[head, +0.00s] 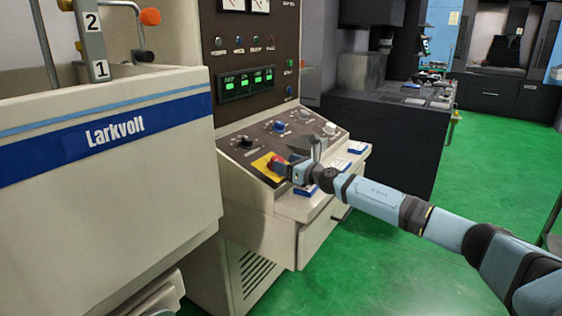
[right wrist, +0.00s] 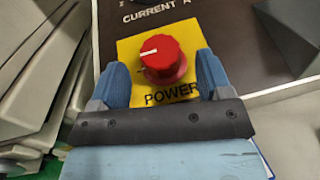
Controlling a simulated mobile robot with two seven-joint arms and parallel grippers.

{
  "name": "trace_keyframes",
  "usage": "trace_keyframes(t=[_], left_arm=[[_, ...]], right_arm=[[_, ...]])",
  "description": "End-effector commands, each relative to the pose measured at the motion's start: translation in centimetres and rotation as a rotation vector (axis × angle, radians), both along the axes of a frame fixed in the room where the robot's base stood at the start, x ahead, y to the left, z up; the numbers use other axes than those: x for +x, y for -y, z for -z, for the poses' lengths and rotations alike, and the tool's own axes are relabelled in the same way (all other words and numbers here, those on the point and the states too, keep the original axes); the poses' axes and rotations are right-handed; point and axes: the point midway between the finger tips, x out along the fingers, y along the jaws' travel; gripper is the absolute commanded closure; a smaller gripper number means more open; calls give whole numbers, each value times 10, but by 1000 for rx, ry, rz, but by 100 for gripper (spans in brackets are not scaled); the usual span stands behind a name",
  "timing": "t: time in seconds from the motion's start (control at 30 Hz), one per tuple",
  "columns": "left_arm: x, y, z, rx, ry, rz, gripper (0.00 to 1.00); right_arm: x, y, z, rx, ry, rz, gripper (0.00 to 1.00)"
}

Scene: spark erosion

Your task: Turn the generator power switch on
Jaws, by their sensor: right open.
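The generator power switch is a red round knob (right wrist: 163,62) on a yellow plate marked POWER (right wrist: 128,48) in the right wrist view. Its white pointer line points to the left in that view. The knob also shows in the head view (head: 277,162), at the left front of the sloping console, partly hidden by my gripper. My right gripper (head: 288,171) is at the knob. In the right wrist view its blue fingers (right wrist: 161,64) are open, one on each side of the knob, with a visible gap on the right side. My left gripper is not in view.
The sloping console (head: 262,140) carries other knobs, including a black one (head: 246,142) and a blue one (head: 280,126). A green-lit display (head: 247,84) sits above. The Larkvolt tank (head: 110,165) stands close on the left. Green floor (head: 400,260) is open at right.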

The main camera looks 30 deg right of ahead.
Motion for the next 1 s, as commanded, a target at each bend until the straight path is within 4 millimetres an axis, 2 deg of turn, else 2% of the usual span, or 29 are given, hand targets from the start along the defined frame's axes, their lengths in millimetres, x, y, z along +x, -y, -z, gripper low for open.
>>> trace_keyframes(t=[0.03,0.2,0.53,0.57,0.7,0.77,1.0], left_arm=[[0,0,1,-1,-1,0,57],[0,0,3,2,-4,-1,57],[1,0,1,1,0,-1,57],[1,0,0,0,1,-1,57],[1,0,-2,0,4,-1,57],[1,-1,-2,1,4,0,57],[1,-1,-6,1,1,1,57]], right_arm=[[8,-2,0,2,1,0,28],[22,-5,0,1,1,1,28],[25,-6,1,0,-1,0,28],[25,-6,1,0,-1,0,33],[25,-6,1,0,0,0,65],[25,-6,1,0,0,0,78],[25,-6,-2,4,-3,10,78]])
